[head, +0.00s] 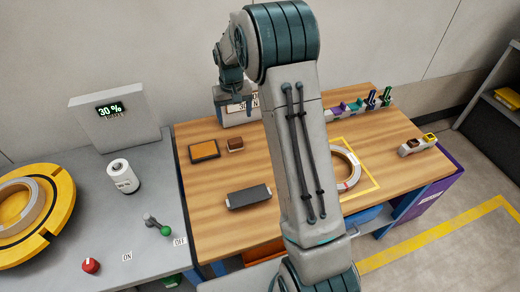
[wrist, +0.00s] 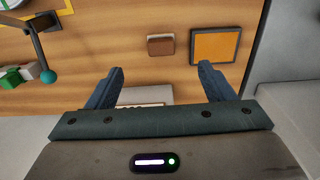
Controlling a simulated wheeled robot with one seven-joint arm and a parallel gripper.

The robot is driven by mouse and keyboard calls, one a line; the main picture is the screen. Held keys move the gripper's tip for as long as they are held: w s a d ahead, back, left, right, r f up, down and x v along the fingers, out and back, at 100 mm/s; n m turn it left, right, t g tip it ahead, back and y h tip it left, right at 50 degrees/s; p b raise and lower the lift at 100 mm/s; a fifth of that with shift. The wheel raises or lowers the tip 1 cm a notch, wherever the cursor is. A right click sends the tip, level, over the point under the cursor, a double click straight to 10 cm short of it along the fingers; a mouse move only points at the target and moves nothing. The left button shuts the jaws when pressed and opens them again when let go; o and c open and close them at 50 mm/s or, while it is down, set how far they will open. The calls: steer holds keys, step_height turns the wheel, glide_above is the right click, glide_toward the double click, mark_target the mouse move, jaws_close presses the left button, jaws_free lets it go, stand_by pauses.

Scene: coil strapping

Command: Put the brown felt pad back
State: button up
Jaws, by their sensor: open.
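The brown felt pad (head: 235,144) looks like a small, thick brown block lying flat on the wooden table. In the wrist view the brown pad (wrist: 160,46) lies ahead of the fingertips, clear of both. Just beside it is a dark-rimmed square tray (head: 192,158) with an orange-tan inside; the tray also shows in the wrist view (wrist: 192,46). The pad is outside the tray. My gripper (head: 234,104) is open and empty, above the table's back edge by a grey labelled box. In the wrist view the gripper (wrist: 160,78) has its fingers wide apart.
The grey box (head: 241,119) stands at the back, below my gripper. A dark grey block (head: 248,197) lies nearer the front. A pale ring (head: 353,170) and coloured clips (head: 355,106) are to the right. A white cylinder (head: 122,176) stands on the left bench.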

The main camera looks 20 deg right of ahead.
steer(key=s+r+t, duration=0.1)
steer(key=s+r, duration=1)
steer(key=s, duration=0.3)
steer(key=s+r+t, duration=0.1)
steer(key=s, duration=1.7)
steer(key=shift+r+t, duration=0.25)
steer(key=shift+t, duration=0.05)
